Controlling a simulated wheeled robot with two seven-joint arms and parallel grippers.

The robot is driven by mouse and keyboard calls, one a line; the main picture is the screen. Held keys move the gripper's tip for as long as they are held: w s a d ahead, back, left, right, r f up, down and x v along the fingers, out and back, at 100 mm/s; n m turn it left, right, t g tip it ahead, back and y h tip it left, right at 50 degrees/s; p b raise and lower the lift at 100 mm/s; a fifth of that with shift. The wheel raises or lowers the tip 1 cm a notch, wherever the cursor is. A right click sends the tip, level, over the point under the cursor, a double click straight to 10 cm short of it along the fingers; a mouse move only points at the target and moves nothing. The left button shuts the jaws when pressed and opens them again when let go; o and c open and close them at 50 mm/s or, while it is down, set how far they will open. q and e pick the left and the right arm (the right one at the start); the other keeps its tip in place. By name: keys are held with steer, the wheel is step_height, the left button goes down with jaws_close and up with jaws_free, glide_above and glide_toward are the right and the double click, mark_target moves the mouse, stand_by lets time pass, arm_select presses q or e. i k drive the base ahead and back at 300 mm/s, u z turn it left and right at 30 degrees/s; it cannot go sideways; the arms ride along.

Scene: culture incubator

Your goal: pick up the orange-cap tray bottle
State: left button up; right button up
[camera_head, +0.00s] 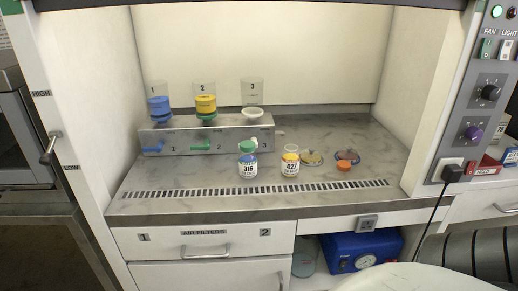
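No bottle wearing an orange cap can be made out. A small bottle labelled 427 (290,164), with a yellow band and a clear, seemingly uncapped top, stands upright on the marbled worktop (220,180). A loose orange cap-like piece (345,166) lies to its right, by a dark round dish (348,156). A bottle labelled 316 (248,163) with a green cap stands upright to the left of bottle 427, apart from it. Neither of my grippers is in view.
A grey manifold (219,133) with three numbered cups stands behind the bottles. A shallow dish (311,158) lies beside bottle 427. Hood side walls bound the worktop, with a slotted vent (230,190) along its front. A blue device (361,250) sits below.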

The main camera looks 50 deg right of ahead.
mark_target(290, 158)
steer(key=u, duration=1.1)
steer(key=i, duration=1.05)
steer(key=z, duration=2.7)
